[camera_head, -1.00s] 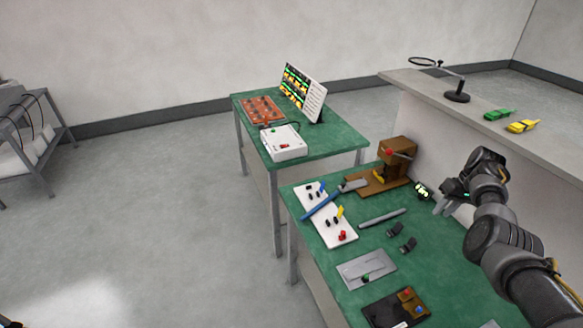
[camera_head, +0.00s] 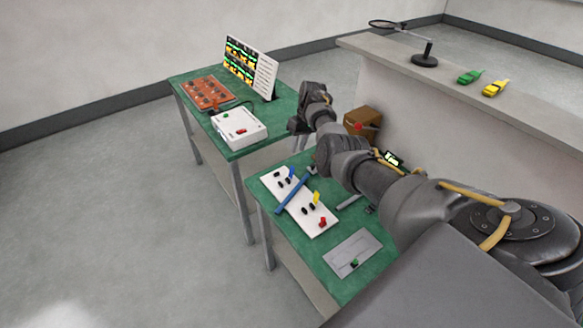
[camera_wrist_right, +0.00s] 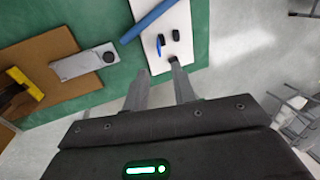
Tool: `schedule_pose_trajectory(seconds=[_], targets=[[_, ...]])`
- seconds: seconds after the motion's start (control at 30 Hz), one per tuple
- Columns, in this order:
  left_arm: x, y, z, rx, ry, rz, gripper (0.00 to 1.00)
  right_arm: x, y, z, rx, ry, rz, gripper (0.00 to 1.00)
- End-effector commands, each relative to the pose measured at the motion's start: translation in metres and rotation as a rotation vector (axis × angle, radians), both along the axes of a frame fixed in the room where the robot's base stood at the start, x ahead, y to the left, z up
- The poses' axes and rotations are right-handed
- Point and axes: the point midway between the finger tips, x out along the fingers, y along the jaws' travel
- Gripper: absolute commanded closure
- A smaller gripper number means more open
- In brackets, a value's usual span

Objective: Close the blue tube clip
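A white board (camera_head: 307,212) lies on the near green table. The small blue clip (camera_head: 292,171) stands near its far end, beside small black parts; it also shows in the right wrist view (camera_wrist_right: 160,44). A long blue bar (camera_head: 290,198) lies across the board. A yellow clip (camera_head: 316,197) and a red clip (camera_head: 322,222) are nearer on the board. My right gripper (camera_head: 301,141) is above the table's far end; in the right wrist view its fingers (camera_wrist_right: 159,71) are apart and empty, pointing toward the board's blue-clip end, not touching the clip. My left gripper is not in view.
A wooden block fixture (camera_head: 362,121) stands behind my right arm. A grey plate (camera_head: 352,252) lies nearer. The far green table (camera_head: 262,140) holds a white box (camera_head: 238,127), an orange board and a display. A grey ledge (camera_head: 450,80) runs along the right.

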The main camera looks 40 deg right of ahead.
Motion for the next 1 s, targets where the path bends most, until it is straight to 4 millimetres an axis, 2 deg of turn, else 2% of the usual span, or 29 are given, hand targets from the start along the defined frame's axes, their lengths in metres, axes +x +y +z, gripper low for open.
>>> schedule_pose_trajectory(seconds=[0.03,0.3,0.5,0.87,0.9,1.0], targets=[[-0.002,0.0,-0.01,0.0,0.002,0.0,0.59,0.0,0.002,-0.012,0.0,0.001,0.0,0.74],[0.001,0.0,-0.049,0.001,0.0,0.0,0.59,-0.002,0.01,-0.06,0.0,0.001,-0.006,0.74],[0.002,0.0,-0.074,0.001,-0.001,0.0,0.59,-0.002,0.019,-0.089,0.0,0.0,-0.005,0.74],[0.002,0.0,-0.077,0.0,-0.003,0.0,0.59,-0.002,0.021,-0.094,0.0,0.0,-0.007,0.74],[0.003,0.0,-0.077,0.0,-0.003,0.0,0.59,-0.003,0.021,-0.094,0.0,0.0,-0.007,0.75],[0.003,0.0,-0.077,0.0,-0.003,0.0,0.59,-0.003,0.021,-0.094,0.0,0.0,-0.007,0.88]])
